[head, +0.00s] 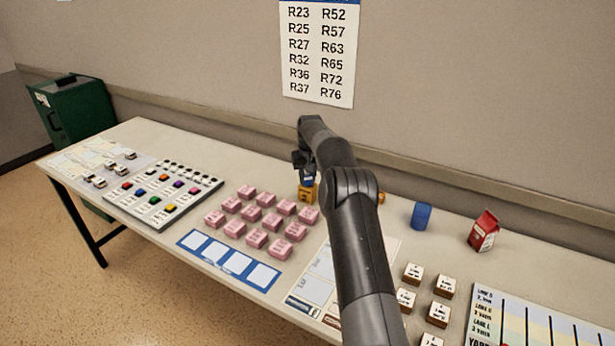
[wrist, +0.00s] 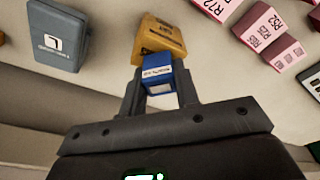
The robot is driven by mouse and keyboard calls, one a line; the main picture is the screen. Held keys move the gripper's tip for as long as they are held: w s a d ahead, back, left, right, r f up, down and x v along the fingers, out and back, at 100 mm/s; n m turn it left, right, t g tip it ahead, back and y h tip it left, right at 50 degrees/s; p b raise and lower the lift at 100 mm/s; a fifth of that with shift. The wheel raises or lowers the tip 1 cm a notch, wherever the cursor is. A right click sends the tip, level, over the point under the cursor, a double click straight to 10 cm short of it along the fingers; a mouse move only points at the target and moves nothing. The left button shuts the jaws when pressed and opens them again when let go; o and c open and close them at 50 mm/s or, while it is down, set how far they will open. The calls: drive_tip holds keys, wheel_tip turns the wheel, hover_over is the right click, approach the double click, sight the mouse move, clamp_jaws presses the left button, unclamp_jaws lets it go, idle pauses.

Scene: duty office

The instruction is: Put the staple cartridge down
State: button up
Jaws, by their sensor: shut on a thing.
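The staple cartridge appears as a small blue block with a white label (wrist: 158,76), held between the two fingers of my gripper (wrist: 160,88) in the wrist view. In the head view my gripper (head: 304,168) is over the back of the table, and a bit of the blue cartridge (head: 307,181) shows below it. A yellow-orange box (head: 307,195) stands just under the cartridge; it also shows right beyond the cartridge in the wrist view (wrist: 160,38). I cannot tell whether the cartridge touches it.
Several pink blocks (head: 256,238) stand in rows in front of my gripper. A blue cylinder (head: 421,215) and a red carton (head: 483,232) stand right of my arm. The table's back strip (head: 235,165) is clear.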

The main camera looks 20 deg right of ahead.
drive_tip(key=o, duration=1)
drive_tip(key=shift+f, duration=0.1)
drive_tip(key=shift+c, duration=0.2)
wheel_tip(320, 180, up, 12)
drive_tip(key=s, duration=0.2)
drive_tip(key=s+a+r+t, duration=0.1)
drive_tip(key=s+a+r, duration=0.2)
drive_tip(key=s+r, duration=0.3)
drive_tip(key=s+a+r, duration=0.3)
drive_tip(key=s+r, duration=0.1)
drive_tip(key=r, duration=0.4)
drive_tip(key=s+a+r+t, duration=0.1)
drive_tip(key=s+a+r, duration=0.15)
drive_tip(key=s, duration=0.45)
drive_tip(key=s+a+r, duration=0.1)
drive_tip(key=s+r, duration=0.2)
drive_tip(key=s, duration=0.5)
drive_tip(key=s+f, duration=0.3)
drive_tip(key=s, duration=0.7)
drive_tip(key=s+a+f+t, duration=0.1)
drive_tip(key=s+f, duration=0.3)
drive_tip(key=s, duration=0.6)
drive_tip(key=s+f, duration=0.3)
drive_tip(key=s, duration=0.7)
drive_tip(key=shift+s+a+f+t, duration=0.15)
drive_tip(key=shift+a+t, duration=0.25)
